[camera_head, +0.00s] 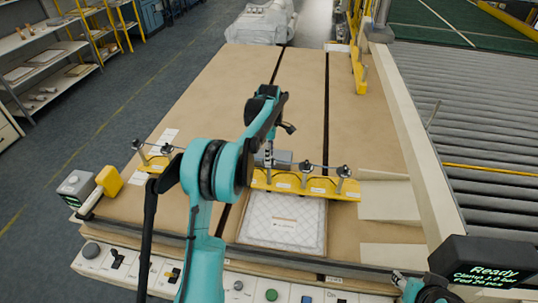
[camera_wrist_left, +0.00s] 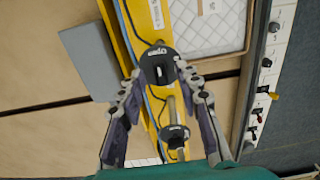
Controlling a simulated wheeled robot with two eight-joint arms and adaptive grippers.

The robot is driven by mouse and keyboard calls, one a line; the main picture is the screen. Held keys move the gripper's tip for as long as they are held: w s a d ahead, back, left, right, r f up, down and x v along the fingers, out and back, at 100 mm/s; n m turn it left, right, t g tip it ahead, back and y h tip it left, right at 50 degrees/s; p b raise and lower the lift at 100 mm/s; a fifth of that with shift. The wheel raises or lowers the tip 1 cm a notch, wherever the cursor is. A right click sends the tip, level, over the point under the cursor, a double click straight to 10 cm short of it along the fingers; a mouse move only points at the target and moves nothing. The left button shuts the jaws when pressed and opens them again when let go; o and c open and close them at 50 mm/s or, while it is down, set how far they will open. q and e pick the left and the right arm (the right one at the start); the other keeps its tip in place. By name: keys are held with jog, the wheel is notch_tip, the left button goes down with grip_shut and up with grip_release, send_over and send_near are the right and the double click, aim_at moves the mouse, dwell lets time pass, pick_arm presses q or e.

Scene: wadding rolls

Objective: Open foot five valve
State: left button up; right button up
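A yellow clamp bar (camera_head: 290,183) with several black-topped valves lies across the brown table. My left gripper (camera_head: 269,160) is over the middle of the bar. In the left wrist view the left gripper (camera_wrist_left: 160,75) is open, one finger on each side of a black round valve knob (camera_wrist_left: 157,64) with white lettering. I cannot tell whether the fingers touch it. A second black knob (camera_wrist_left: 173,132) sits further along the bar, between the finger bases. No foot number is readable. My right gripper (camera_head: 432,293) shows only partly at the bottom edge.
A quilted white pad (camera_head: 284,222) lies in front of the bar. A control panel (camera_head: 130,268) with switches runs along the front edge. A black display (camera_head: 488,263) reads "Ready". A grey block (camera_wrist_left: 88,60) is beside the bar. Rollers (camera_head: 470,130) are at right.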

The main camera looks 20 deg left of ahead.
pick_arm(q)
notch_tip(320, 180, up, 12)
jog(key=shift+f, duration=0.25)
dwell(0.4)
jog(key=s+d+f+m+t+b, duration=0.2)
jog(key=s+d+m+b, duration=0.3)
jog(key=s, duration=0.3)
jog(key=s+d+f+m+t+b, duration=0.2)
jog(key=s+d+f+m+b, duration=0.15)
jog(key=s+m+b, duration=0.35)
jog(key=s+d+f+m+t+b, duration=0.1)
jog(key=s+d+f+m+b, duration=0.1)
jog(key=s+f, duration=0.6)
jog(key=s+d+f+m+t+b, duration=0.2)
jog(key=s+d+f+m, duration=0.1)
jog(key=s+f+m, duration=0.4)
jog(key=shift+s+d+f+b, duration=0.4)
jog(key=shift+s+f, duration=0.2)
jog(key=shift+s, duration=0.15)
